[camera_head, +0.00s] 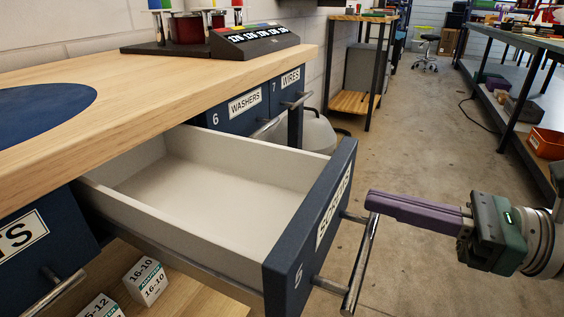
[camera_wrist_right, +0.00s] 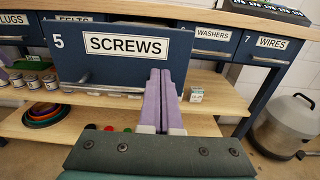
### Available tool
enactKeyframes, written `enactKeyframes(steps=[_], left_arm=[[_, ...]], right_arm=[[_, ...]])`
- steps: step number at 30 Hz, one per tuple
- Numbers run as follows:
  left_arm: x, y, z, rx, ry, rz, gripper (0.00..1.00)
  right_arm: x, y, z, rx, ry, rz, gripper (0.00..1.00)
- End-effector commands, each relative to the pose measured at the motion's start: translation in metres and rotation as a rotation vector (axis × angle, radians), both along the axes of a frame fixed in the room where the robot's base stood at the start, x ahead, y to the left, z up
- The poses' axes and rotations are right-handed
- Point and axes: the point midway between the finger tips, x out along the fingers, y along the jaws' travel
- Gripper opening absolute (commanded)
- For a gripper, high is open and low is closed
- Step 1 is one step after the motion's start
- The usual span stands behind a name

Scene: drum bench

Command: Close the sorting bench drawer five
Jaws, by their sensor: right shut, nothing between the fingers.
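Drawer five (camera_head: 305,240) is a dark blue front numbered 5 with a white inside, pulled well out of the bench and empty as far as I can see. Its label reads SCREWS in the right wrist view (camera_wrist_right: 72,66). A metal bar handle (camera_head: 361,262) runs along its front. My right gripper (camera_head: 370,201) is shut and empty, with purple fingers pointing at the drawer front; its tips overlap the handle's far end in the head view, and I cannot tell if they touch.
Shut drawers WASHERS (camera_head: 243,106) and WIRES (camera_head: 290,80) sit farther along the wooden bench top (camera_head: 190,75). Small labelled boxes (camera_head: 146,281) lie on the shelf below. The floor (camera_head: 420,120) beyond the drawer is clear.

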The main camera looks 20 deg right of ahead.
Motion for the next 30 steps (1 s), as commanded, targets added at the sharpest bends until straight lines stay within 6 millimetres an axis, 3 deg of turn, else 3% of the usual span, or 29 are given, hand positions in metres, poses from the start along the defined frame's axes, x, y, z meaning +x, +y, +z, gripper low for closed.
enactKeyframes(steps=[6,22,30], left_arm=[[0.0,0.0,-0.003,-0.002,0.0,0.001,1.0],[0.0,-0.003,-0.005,-0.01,0.001,0.006,1.0],[0.0,-0.003,-0.023,-0.01,0.001,0.005,1.0]], right_arm=[[0.016,0.013,0.0,0.001,0.001,0.001,0.0],[0.021,0.019,0.0,0.004,0.0,0.001,0.0],[0.06,0.051,-0.002,0.005,-0.007,0.001,0.0]])
